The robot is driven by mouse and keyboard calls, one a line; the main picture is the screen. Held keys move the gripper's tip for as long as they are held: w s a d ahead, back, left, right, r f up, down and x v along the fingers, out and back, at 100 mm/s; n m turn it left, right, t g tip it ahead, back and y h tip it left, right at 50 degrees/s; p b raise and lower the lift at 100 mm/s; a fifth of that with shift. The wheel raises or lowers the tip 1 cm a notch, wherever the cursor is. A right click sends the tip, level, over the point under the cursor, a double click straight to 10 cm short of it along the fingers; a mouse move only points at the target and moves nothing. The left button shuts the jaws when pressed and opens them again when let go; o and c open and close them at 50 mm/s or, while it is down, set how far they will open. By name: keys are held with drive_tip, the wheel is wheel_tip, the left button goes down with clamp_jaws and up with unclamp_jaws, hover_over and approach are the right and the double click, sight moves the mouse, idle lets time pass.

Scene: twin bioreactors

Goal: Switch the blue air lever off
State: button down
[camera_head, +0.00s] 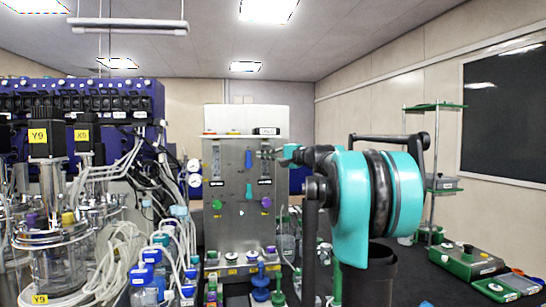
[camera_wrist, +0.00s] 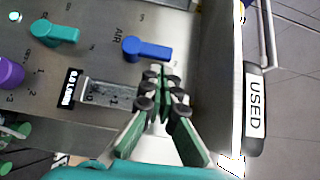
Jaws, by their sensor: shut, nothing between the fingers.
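The blue air lever (camera_wrist: 147,48) is on the steel panel (camera_wrist: 110,135) beside the printed word AIR. It lies roughly crosswise in the wrist view, with its handle toward the right. In the head view the blue lever (camera_head: 249,160) is on the upper right half of the panel face. My gripper (camera_wrist: 163,75) is shut and empty. Its fingertips are just below the lever's handle in the wrist view; I cannot tell whether they touch it. In the head view my gripper (camera_head: 268,154) is just right of the lever.
A teal lever (camera_wrist: 55,33) and a purple knob (camera_wrist: 8,72) are on the same panel. A flow meter (camera_wrist: 110,95) is close beside my fingers. A USED sign (camera_wrist: 255,105) is at the panel's edge. Glass vessels and tubing (camera_head: 50,255) crowd the left.

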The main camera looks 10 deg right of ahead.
sight(248, 159)
drive_tip(key=shift+x, duration=0.9)
drive_tip(key=shift+a+r+n+g+h, duration=0.5)
drive_tip(key=shift+a+n+g+h, duration=0.25)
drive_tip(key=shift+n+h, duration=0.2)
drive_tip(key=shift+a+r, duration=0.1)
drive_tip(key=shift+a, duration=0.15)
